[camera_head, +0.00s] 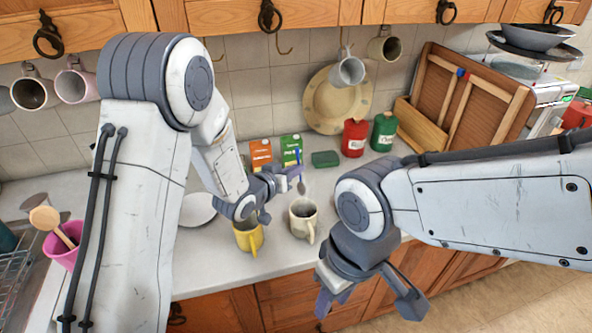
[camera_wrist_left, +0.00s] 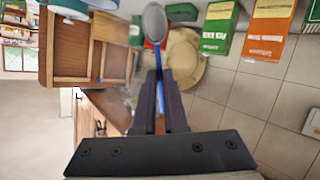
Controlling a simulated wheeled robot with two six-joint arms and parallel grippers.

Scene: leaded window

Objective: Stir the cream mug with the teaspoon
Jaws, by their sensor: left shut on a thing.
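The cream mug (camera_head: 304,220) stands upright on the counter near its front edge, with its handle toward the lower right. My left gripper (camera_head: 296,176) is shut on the blue handle of the teaspoon (camera_head: 302,186). The spoon hangs bowl down above the mug, apart from it. In the left wrist view, the teaspoon (camera_wrist_left: 155,24) sticks out beyond the closed fingers (camera_wrist_left: 160,95). My right gripper (camera_head: 368,298) is open and empty, lower and to the right, in front of the counter.
A yellow mug (camera_head: 249,238) stands just left of the cream mug. Orange (camera_head: 261,152) and green (camera_head: 291,149) boxes, a red canister (camera_head: 354,138) and a green canister (camera_head: 383,131) stand behind. A pink pot (camera_head: 62,252) with a wooden utensil is at left. Mugs hang from hooks above.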

